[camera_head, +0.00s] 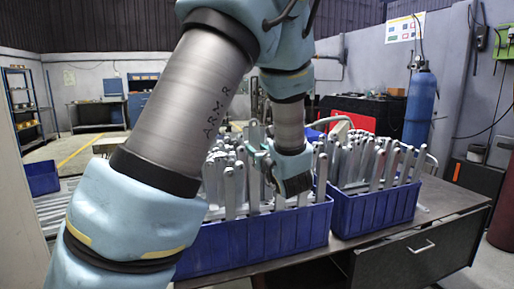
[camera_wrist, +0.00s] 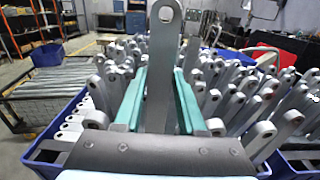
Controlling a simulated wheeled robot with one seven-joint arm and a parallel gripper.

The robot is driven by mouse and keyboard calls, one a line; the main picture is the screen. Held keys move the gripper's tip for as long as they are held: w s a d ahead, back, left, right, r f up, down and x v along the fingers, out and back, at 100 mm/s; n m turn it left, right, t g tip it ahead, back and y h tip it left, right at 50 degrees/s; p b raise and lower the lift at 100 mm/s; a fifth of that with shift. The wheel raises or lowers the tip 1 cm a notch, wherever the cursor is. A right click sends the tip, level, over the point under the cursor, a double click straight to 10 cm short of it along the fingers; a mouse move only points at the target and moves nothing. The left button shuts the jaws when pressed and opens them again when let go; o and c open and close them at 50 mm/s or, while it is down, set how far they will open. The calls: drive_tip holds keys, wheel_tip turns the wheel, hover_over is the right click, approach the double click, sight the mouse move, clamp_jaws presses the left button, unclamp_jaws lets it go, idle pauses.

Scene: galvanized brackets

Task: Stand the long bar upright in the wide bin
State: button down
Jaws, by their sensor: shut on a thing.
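My gripper (camera_head: 264,160) is over the nearer left blue bin (camera_head: 265,238), among the bars there. In the wrist view, its two teal fingers (camera_wrist: 160,95) are shut on a long grey metal bar (camera_wrist: 162,62) with a hole in its top end. The bar stands about upright, taller than the bars around it. Its lower end is hidden behind the gripper, so I cannot tell whether it touches the bin floor. The left bin looks wider than the right blue bin (camera_head: 375,212), but it is also nearer.
Both bins are packed with several upright grey bars, close around my gripper. They stand on a dark workbench (camera_head: 440,205) with a drawer. A blue gas cylinder (camera_head: 420,105) stands behind at the right. A rack of long bars (camera_wrist: 45,90) is at the left.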

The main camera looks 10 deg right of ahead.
sight(255, 174)
drive_tip(key=shift+f+b, duration=3.5)
drive_tip(key=shift+f, duration=0.65)
drive_tip(key=shift+c, duration=2.1)
unclamp_jaws()
drive_tip(key=shift+f, duration=0.1)
drive_tip(key=s+d+b, duration=0.1)
drive_tip(key=s+b, duration=0.1)
drive_tip(key=s, duration=0.8)
drive_tip(key=shift+s+d, duration=0.2)
drive_tip(key=shift+s, duration=0.2)
